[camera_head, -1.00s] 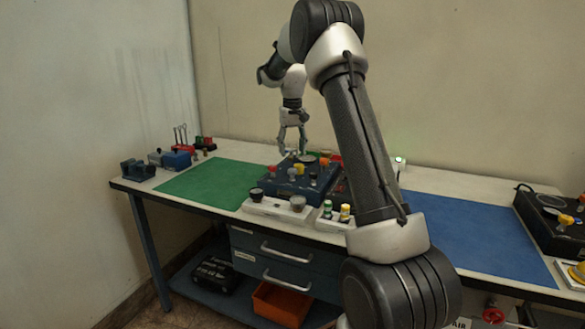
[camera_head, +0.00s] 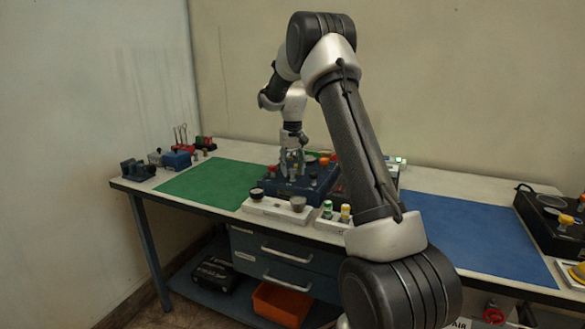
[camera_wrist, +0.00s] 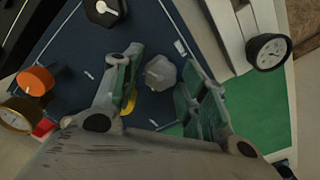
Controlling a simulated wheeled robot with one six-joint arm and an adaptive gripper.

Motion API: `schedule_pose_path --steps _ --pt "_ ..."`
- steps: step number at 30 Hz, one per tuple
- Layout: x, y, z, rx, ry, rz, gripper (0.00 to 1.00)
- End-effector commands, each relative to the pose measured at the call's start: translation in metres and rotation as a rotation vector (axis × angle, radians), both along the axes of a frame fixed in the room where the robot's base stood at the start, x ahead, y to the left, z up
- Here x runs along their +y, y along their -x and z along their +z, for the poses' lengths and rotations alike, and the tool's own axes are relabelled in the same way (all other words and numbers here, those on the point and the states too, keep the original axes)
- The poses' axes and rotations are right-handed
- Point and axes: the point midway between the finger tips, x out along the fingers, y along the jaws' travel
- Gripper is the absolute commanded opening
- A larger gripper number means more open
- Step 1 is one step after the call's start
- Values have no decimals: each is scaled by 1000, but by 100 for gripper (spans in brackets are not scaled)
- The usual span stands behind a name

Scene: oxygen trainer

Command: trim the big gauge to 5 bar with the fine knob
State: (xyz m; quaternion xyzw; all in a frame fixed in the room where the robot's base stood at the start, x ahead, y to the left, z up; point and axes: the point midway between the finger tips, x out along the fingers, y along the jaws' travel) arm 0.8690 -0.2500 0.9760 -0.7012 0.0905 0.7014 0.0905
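A gap shows on the left of the knob; contact on the right is unclear. A black knob (camera_wrist: 103,10) lies beyond. I cannot tell which knob is the fine one, identify the big gauge, or read any pressure.
An orange knob (camera_wrist: 35,81) and a brass-rimmed round part (camera_wrist: 18,115) are left of my fingers in the wrist view. A black-rimmed white dial (camera_wrist: 268,51) is at right. A yellow part is mostly hidden behind the left finger. The green mat (camera_head: 213,187) and blue mat (camera_head: 475,237) are clear.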

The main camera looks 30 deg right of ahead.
Motion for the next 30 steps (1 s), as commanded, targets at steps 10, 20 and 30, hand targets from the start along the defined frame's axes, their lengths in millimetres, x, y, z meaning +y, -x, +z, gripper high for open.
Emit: schedule_pose_path --steps 10,20,30 --pt "0 0 0 0 0 46 7" --pt "0 0 0 -1 0 133 7" --pt "0 0 0 0 0 132 52"
